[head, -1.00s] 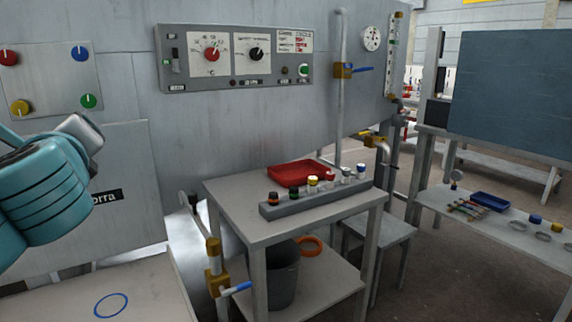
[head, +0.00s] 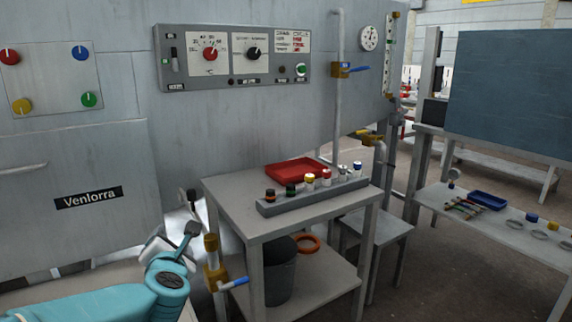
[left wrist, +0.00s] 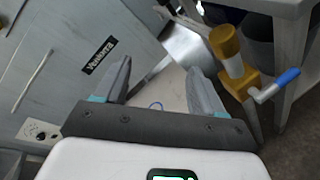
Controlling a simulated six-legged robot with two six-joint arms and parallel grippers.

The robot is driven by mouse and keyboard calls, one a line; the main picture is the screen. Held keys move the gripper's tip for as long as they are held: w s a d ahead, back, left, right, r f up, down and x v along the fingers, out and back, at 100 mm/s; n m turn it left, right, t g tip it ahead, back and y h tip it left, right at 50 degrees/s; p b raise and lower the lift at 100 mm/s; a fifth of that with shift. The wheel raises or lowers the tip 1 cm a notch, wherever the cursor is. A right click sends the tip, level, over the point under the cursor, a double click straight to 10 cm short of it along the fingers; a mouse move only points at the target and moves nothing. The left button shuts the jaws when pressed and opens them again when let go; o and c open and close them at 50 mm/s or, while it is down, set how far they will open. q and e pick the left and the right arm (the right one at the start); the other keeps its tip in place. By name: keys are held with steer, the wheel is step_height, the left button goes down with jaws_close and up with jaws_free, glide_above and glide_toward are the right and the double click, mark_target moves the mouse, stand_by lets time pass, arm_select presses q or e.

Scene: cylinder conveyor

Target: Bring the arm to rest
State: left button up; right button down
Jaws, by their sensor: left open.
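My left arm comes in low at the left of the head view, and its gripper (head: 176,243) is over the low surface at the lower left, beside the brass valve. In the left wrist view the two fingers of that gripper (left wrist: 160,90) stand wide apart with nothing between them. My right gripper is not in view.
A brass valve with a blue handle (head: 232,284) stands close to the right of my left gripper. A table (head: 232,190) holds a red tray (head: 296,170) and a grey rack (head: 300,200) of several capped cylinders. A control panel (head: 235,58) is on the wall behind.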

arm_select(q)
steer(key=s+d+f+m+g+h, duration=0.2)
steer(key=s+f+m, duration=0.3)
steer(key=f, duration=0.6)
steer(key=s+d+f+m+g+h, duration=0.25)
steer(key=f+m, duration=0.35)
steer(key=f, duration=0.5)
steer(key=s+d+f+m+g+h, duration=0.15)
steer(key=s+f+m, duration=0.35)
steer(key=f, duration=0.7)
steer(key=s+d+f+m+g+h, duration=0.1)
steer(key=s+d+f+m+g, duration=0.2)
steer(key=s, duration=0.5)
steer(key=s+d+f+m+g+h, duration=0.1)
steer(key=s+f+m+g, duration=0.2)
steer(key=s+f+m, duration=0.3)
steer(key=s+d+f+m+g+h, duration=0.1)
steer(key=s+d+f+m+g, duration=0.15)
steer(key=s, duration=0.65)
step_height(320, 180, up, 27)
steer(key=w+p, duration=0.1)
steer(key=p, duration=2.6)
steer(key=shift+a, duration=0.3)
steer(key=shift+f, duration=0.1)
steer(key=shift+a, duration=0.1)
